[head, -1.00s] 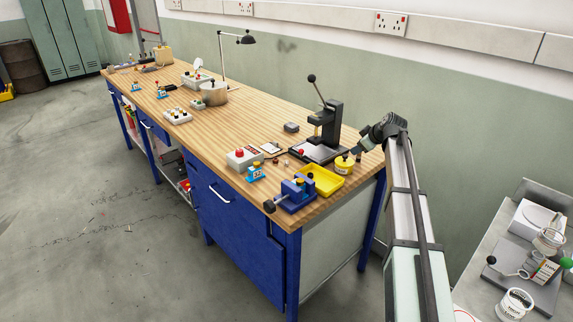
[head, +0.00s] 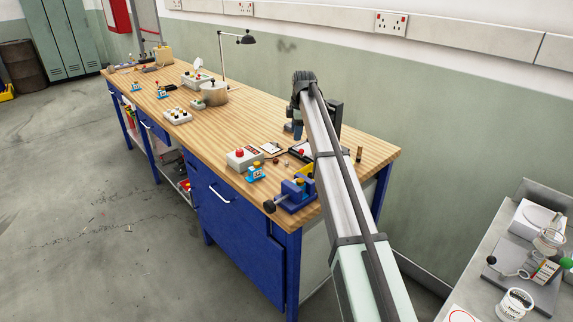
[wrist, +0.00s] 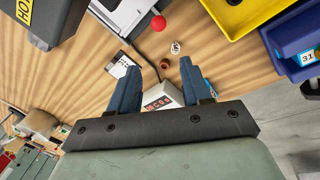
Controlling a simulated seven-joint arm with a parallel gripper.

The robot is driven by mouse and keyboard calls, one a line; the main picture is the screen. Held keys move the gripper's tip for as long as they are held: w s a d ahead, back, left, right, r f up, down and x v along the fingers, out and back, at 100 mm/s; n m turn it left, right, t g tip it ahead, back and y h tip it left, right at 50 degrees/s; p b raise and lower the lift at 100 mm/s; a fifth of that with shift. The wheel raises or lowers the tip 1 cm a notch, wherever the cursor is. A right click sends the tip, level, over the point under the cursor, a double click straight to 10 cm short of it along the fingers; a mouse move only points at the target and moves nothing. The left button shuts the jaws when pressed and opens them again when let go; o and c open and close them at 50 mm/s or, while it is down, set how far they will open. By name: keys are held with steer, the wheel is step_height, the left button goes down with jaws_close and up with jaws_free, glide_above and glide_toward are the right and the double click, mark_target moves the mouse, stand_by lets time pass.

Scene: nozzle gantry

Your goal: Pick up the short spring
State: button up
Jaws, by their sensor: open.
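A small pale, coiled-looking piece (wrist: 176,47), likely the short spring, lies on the wooden bench in the wrist view, just beyond my fingertips. It is tiny in the head view (head: 287,163). A small brown-red round part (wrist: 165,62) lies beside it, seen between my fingertips. My gripper (wrist: 161,67) is open, with two blue fingers apart and nothing between them. It is above the bench, pointing down at an angle; in the head view my gripper's blue end (head: 297,130) shows beside the arm.
A box with a red display (wrist: 160,98) lies beneath the fingers. A red ball knob (wrist: 158,23) and dark press (wrist: 45,22) are close by. A yellow tray (wrist: 232,22) and blue vise (head: 293,193) stand near the bench corner.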

steer(key=a+r+n+g, duration=0.1)
steer(key=a+n, duration=0.2)
steer(key=g+h, duration=0.1)
glide_above(287, 161)
steer(key=f, duration=0.8)
steer(key=shift+w, duration=0.4)
steer(key=shift+s+a+f, duration=0.1)
steer(key=shift+s+f, duration=0.05)
steer(key=shift+f, duration=1.15)
steer(key=shift+s+f, duration=0.15)
steer(key=shift+f, duration=1.15)
jaws_close()
